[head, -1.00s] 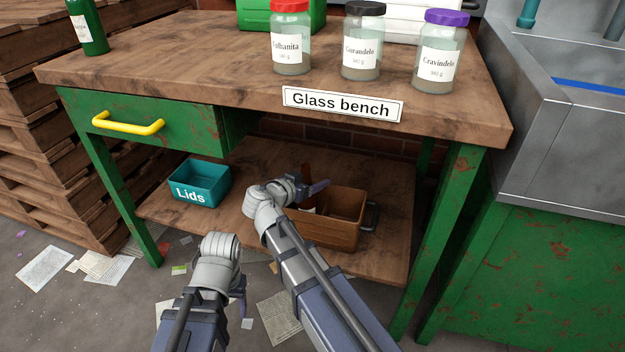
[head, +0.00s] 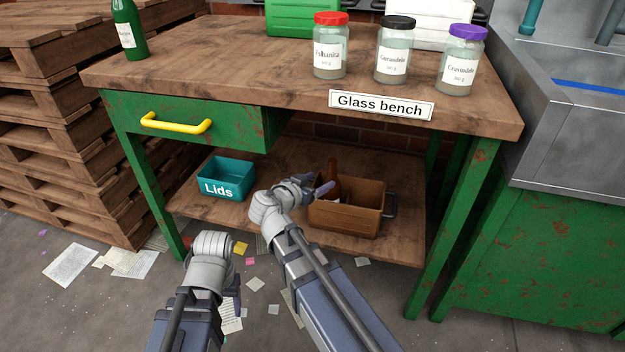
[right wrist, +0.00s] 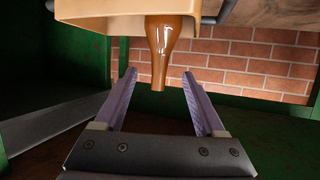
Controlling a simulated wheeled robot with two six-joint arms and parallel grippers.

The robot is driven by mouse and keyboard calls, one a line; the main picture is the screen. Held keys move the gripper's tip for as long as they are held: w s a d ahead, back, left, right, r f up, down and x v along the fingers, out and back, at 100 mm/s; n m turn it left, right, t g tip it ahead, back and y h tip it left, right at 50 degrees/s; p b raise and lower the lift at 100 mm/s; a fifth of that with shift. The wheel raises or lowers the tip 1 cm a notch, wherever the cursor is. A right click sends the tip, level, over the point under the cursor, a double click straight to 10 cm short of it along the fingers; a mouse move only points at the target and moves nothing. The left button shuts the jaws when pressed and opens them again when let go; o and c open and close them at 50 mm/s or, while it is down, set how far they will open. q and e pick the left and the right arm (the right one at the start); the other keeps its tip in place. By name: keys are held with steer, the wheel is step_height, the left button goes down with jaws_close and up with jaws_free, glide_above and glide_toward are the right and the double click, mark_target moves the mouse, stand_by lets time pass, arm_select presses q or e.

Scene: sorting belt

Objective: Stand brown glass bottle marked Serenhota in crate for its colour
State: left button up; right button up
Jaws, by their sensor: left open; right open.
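The brown glass bottle (head: 334,178) stands in the left part of the brown crate (head: 346,222) on the bench's lower shelf. In the right wrist view the bottle (right wrist: 164,48) shows neck toward me, beyond and between the open fingers, with the crate (right wrist: 96,14) around its base.
A teal Lids box (head: 226,178) stands left on the lower shelf. On the bench top are a green bottle (head: 128,30), three lidded jars (head: 396,52), a green crate (head: 303,18) and a white crate (head: 430,24). Bench legs flank the shelf. Papers litter the floor.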

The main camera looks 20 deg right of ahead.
steer(key=s+a+f+n+g+y, duration=0.4)
steer(key=s+a+f+n, duration=0.3)
steer(key=s+a, duration=0.2)
steer(key=s+a+f+n+g+y, duration=0.4)
steer(key=s+a+f+n, duration=0.3)
steer(key=s+a, duration=0.2)
steer(key=shift+s+a+f+g+y, duration=0.2)
steer(key=shift+s+g+y, duration=0.2)
steer(key=shift+s+y, duration=0.7)
